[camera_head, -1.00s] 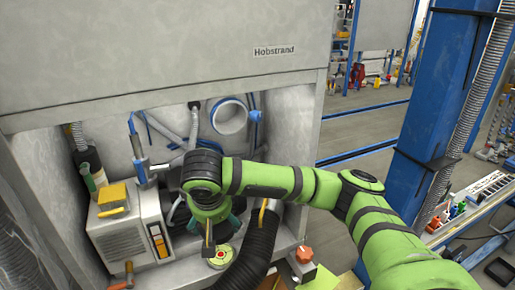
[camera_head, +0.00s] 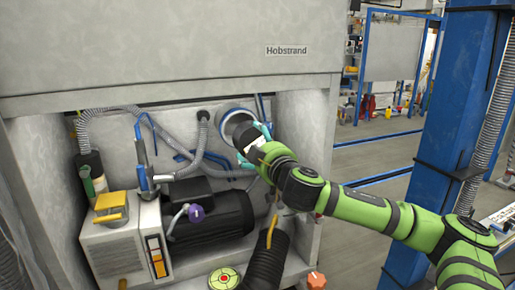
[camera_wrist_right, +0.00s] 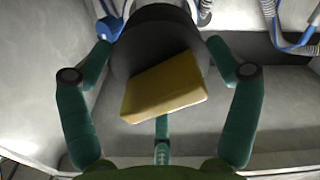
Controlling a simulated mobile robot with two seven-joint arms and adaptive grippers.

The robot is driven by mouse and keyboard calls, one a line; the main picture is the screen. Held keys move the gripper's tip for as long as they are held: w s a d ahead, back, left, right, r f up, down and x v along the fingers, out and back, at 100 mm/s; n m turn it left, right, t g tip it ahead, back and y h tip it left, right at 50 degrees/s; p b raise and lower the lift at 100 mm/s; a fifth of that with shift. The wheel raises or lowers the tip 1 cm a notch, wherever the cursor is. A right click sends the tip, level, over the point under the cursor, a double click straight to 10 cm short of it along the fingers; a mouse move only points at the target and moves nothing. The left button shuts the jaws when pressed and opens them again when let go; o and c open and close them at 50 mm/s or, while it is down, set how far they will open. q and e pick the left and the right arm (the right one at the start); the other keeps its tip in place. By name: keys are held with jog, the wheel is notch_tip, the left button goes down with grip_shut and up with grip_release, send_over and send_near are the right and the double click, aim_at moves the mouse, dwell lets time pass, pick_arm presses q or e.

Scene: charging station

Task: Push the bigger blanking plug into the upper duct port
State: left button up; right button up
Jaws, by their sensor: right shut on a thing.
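The upper duct port (camera_head: 224,108) is a pale round ring with a blue-grey rim, high on the back wall of the open cabinet bay. My right gripper (camera_head: 254,143) is in front of it, at its lower right. In the right wrist view its green fingers (camera_wrist_right: 158,75) are shut on the bigger blanking plug (camera_wrist_right: 150,40), a dark round body with a yellow block-shaped grip (camera_wrist_right: 165,86). In the head view the dark plug shows only partly at the port's mouth. I cannot tell how far in it sits. My left gripper is not in view.
A black motor (camera_head: 212,222) lies below the port. A beige unit (camera_head: 108,250) with a yellow block on top stands at the left. Grey hoses, a black corrugated hose (camera_head: 266,264) and the right side wall (camera_head: 303,150) crowd the bay. A round yellow-green disc (camera_head: 224,279) is at the front.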

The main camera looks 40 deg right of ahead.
aim_at(250, 138)
jog(key=shift+w+d+r, duration=0.15)
jog(key=shift+w, duration=0.5)
jog(key=shift+p+x, duration=0.7)
jog(key=shift+x, duration=1.15)
jog(key=shift+w, duration=0.3)
jog(key=shift+w+d, duration=0.1)
jog(key=shift+w, duration=0.05)
jog(key=shift+w+d+p, duration=0.1)
jog(key=shift+w+p, duration=0.2)
jog(key=shift+w, duration=0.05)
jog(key=shift+p+x, duration=0.75)
jog(key=shift+x, duration=1.65)
jog(key=o, duration=1.1)
